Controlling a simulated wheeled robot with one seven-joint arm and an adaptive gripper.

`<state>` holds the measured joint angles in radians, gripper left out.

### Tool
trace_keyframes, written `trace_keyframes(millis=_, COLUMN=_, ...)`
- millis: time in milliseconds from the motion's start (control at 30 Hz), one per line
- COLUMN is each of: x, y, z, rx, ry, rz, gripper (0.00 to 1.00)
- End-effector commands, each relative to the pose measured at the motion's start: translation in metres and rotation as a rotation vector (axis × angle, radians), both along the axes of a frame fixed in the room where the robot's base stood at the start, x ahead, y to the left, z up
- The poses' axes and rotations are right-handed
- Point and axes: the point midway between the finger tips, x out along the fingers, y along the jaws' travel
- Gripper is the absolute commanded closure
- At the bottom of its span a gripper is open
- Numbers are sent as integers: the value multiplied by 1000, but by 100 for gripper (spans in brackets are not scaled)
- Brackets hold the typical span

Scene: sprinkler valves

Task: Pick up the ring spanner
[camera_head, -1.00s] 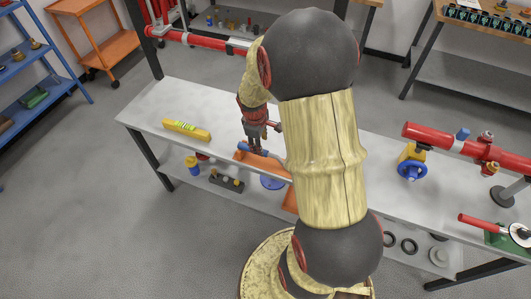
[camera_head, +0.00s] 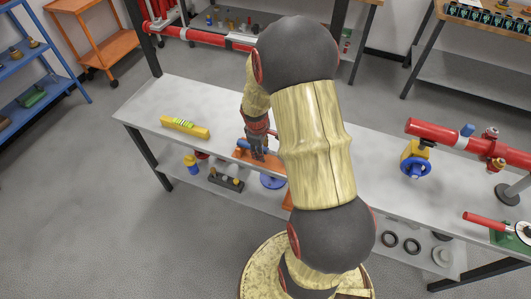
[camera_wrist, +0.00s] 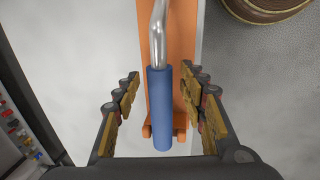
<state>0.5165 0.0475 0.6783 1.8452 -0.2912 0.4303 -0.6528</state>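The ring spanner (camera_wrist: 160,108) shows in the wrist view as a blue grip with a bent silver shank running up out of the frame. It lies along an orange holder (camera_wrist: 185,40) on the bench; its ring end is out of view. In the head view the blue grip (camera_head: 262,148) shows small beside my gripper (camera_head: 259,147). In the wrist view my gripper (camera_wrist: 160,98) is open, one finger on each side of the blue grip, with gaps on both sides. My arm hides part of the holder in the head view.
A yellow spirit level (camera_head: 185,128) lies left on the grey bench (camera_head: 150,97). A red pipe (camera_head: 450,137) with a blue-wheeled valve (camera_head: 415,167) stands at the right. A lower shelf (camera_head: 215,195) holds small parts. The bench between level and holder is clear.

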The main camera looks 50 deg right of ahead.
Motion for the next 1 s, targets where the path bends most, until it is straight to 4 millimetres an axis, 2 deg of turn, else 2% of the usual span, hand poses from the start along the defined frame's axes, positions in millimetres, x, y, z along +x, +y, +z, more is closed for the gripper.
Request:
trace_keyframes(millis=700, x=0, y=0, z=0, rx=0, ry=0, rz=0, gripper=100)
trace_keyframes(millis=1000, x=0, y=0, z=0, rx=0, ry=0, rz=0, gripper=100)
